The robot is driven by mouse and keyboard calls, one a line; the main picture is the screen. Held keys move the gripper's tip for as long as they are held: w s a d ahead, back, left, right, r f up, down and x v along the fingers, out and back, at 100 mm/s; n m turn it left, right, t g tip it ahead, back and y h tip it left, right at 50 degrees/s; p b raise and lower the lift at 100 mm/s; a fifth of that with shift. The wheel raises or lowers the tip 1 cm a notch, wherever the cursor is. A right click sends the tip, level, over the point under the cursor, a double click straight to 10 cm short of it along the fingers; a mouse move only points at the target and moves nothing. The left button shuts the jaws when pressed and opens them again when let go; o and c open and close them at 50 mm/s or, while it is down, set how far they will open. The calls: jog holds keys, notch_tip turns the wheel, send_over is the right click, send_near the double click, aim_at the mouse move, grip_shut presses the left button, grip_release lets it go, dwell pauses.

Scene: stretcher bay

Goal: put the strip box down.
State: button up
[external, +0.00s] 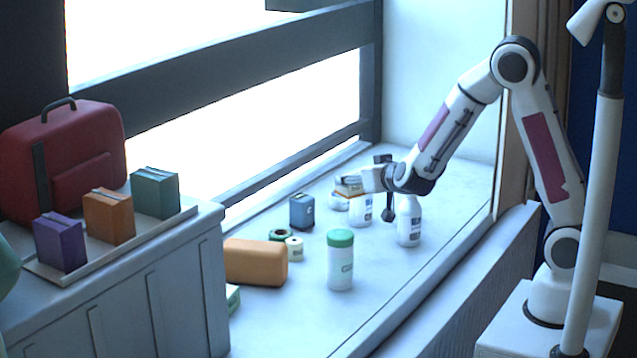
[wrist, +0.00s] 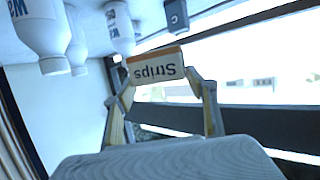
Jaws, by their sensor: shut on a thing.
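The strip box (external: 349,188) is a small white and orange box. In the wrist view the strip box (wrist: 158,70) shows the word "Strips" upside down and sits between my two fingers. My gripper (external: 366,183) is shut on it at the far end of the ledge; the fingers also show in the wrist view (wrist: 162,84). The box appears above the ledge (external: 385,290), over a small white round item (external: 339,203). Whether it touches anything below cannot be told.
White bottles (external: 361,211) and (external: 408,222) stand close to my gripper. A blue box (external: 301,212), tape rolls (external: 294,248), a green-lidded canister (external: 340,262) and an orange pouch (external: 255,262) lie nearer on the ledge. A window rail (external: 290,165) runs behind.

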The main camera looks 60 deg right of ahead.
jog(key=s+a+n+t+y, duration=0.15)
jog(key=s+a, duration=0.25)
jog(key=a, duration=1.1)
jog(key=s+a+n+t+y, duration=0.1)
jog(key=s+a+n+y, duration=0.2)
jog(key=a, duration=1.2)
jog(key=shift+g, duration=0.25)
jog(key=shift+f, duration=2.25)
jog(key=shift+f, duration=0.1)
jog(key=shift+f, duration=2.8)
jog(key=shift+f, duration=0.1)
jog(key=shift+f, duration=2)
jog(key=shift+f, duration=0.1)
jog(key=o, duration=1.1)
